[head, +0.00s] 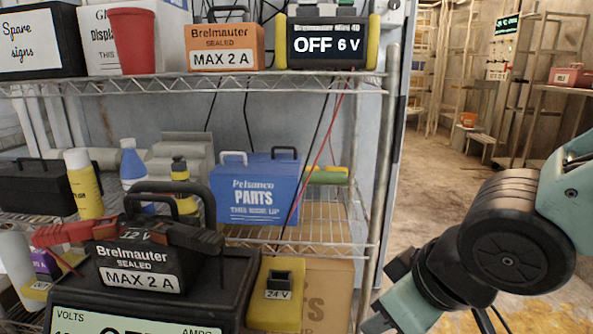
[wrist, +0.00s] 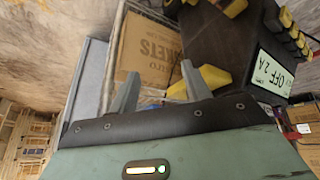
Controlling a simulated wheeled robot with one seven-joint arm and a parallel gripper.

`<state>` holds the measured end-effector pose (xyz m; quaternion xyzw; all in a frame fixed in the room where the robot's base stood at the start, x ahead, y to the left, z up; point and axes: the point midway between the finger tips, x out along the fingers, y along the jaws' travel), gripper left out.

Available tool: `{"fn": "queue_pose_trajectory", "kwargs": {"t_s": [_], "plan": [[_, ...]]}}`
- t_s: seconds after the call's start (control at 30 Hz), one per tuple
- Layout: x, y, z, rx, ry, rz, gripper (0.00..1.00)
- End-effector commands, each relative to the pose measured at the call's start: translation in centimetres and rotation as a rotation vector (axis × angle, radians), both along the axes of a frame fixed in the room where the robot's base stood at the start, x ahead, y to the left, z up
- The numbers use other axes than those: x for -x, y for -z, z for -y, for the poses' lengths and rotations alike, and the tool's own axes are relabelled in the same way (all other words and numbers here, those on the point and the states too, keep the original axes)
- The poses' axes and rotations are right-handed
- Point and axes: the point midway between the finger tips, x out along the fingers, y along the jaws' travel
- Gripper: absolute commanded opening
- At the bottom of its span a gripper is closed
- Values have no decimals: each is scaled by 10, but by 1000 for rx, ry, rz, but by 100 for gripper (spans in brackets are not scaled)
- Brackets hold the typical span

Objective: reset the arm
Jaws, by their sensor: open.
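My gripper (wrist: 160,80) shows in the wrist view, its two grey fingers apart with nothing held between them. Beyond the fingers are a cardboard box (wrist: 150,48) and a black unit (wrist: 228,40) with yellow parts and an "OFF 2 A" display. In the head view my arm (head: 500,240) is bent at the right, in front of the open floor beside the shelf. The gripper's fingers cannot be made out in the head view.
A wire shelf rack (head: 378,180) fills the left. It bears a blue parts box (head: 255,190), an orange Brelmauter box (head: 225,45), a red cup (head: 132,42) and a black battery (head: 140,265) with clamps. A yellow 24 V unit (head: 275,305) stands low. Floor (head: 440,175) is open behind my arm.

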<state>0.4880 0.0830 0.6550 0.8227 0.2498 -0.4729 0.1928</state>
Motion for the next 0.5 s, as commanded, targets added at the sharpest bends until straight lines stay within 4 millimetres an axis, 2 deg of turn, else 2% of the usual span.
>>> {"fn": "queue_pose_trajectory", "kwargs": {"t_s": [0.2, 0.27, 0.3, 0.5], "plan": [[73, 12, 16, 153, -8, -333, 48], [93, 12, 19, 184, -21, -424, 48], [102, 5, 20, 194, -26, -463, 48], [98, -43, 20, 190, -21, -448, 48]]}}
